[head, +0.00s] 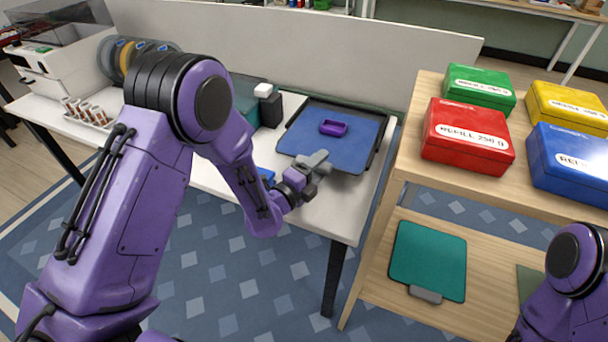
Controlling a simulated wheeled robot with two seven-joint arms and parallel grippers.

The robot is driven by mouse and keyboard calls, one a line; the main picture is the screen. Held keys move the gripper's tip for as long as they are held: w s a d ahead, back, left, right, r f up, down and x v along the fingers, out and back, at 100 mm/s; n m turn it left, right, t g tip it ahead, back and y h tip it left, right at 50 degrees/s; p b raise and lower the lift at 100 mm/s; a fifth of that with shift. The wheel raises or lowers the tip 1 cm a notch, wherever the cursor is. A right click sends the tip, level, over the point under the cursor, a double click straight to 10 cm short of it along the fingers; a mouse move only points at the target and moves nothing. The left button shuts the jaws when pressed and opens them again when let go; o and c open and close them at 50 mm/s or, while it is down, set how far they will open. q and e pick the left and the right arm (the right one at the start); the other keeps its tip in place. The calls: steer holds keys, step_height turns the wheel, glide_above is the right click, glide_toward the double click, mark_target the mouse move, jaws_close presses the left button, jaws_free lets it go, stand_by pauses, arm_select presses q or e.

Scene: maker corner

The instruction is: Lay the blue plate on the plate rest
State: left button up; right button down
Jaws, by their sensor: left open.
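The blue plate (365,155) lies at the far right end of the white table, with a small purple open-topped piece (333,128) on it. A dark, raised-edged frame (379,142), apparently the plate rest, shows around the plate's back and sides. The plate's front edge reaches past the frame; I cannot tell whether it lies flat. My left gripper (314,163) is open at the plate's front left edge, its grey fingers covering part of that edge. Whether they touch it is unclear. My right gripper is out of view; only part of that arm shows at lower right.
A wooden shelf unit to the right holds green (480,87), red (467,136), yellow (568,107) and blue (572,162) boxes on top. A teal plate (428,260) with a grey tab lies on its lower shelf. A grey partition (300,45) stands behind the table.

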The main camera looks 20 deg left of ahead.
arm_select(q)
steer(key=shift+b+v, duration=0.9)
steer(key=b+v, duration=0.3)
steer(key=v, duration=0.6)
steer(key=shift+s+r, duration=0.15)
steer(key=shift+s, duration=0.1)
steer(key=shift+s+a+r, duration=0.15)
steer(key=shift+s+a, duration=0.05)
steer(key=shift+s, duration=0.1)
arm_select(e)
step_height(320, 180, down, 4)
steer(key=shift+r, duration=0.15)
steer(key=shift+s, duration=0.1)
